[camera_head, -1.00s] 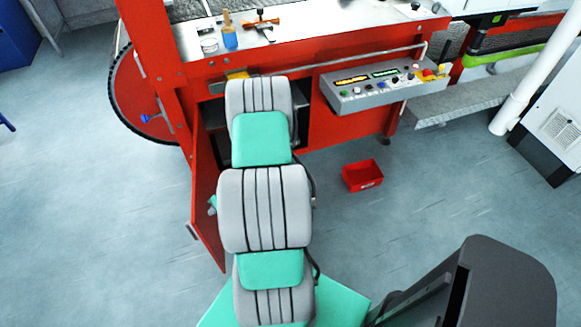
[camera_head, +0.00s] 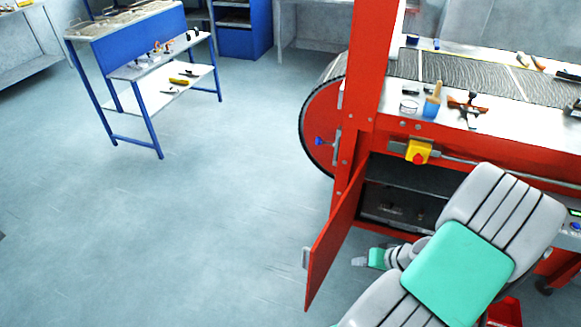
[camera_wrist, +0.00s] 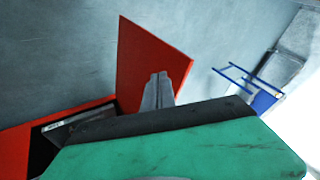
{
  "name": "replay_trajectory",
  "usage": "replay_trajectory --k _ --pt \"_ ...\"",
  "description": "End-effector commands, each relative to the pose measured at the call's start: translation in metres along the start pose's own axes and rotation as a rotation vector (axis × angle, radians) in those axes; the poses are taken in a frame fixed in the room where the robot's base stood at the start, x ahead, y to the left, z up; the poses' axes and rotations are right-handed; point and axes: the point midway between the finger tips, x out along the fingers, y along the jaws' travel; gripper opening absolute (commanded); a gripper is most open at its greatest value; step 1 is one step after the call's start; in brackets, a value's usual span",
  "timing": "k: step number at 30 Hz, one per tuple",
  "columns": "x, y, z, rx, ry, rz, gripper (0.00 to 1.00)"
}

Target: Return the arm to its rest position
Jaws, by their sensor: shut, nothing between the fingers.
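My arm (camera_head: 458,266), grey with green covers, reaches across the lower right of the head view toward the red machine. My gripper (camera_head: 359,262) shows small beside the open red cabinet door (camera_head: 334,240), to the right of it in the picture. In the wrist view my gripper (camera_wrist: 158,80) has its grey fingers together with nothing between them. The red door (camera_wrist: 140,55) stands behind the fingers there; I cannot tell the exact gap between them. A green cover of my arm fills the bottom of the wrist view.
The red belt machine (camera_head: 365,90) has an open, dark cabinet (camera_head: 405,190) and a yellow-red switch (camera_head: 418,152) above it. A red bin (camera_head: 505,313) is partly hidden by my arm. A blue workbench (camera_head: 140,45) stands at upper left.

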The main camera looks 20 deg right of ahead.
Motion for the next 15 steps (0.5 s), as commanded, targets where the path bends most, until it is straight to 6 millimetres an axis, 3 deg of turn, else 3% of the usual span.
replay_trajectory --k 5,9,12,15 --pt "-0.002 -0.005 0.074 0.319 -0.244 0.009 0.0" --pt "-0.031 -0.006 0.126 0.546 -0.422 0.107 0.0" --pt "-0.072 -0.006 0.136 0.642 -0.499 0.247 0.0" --pt "-0.102 -0.017 0.123 0.61 -0.524 0.378 0.0"
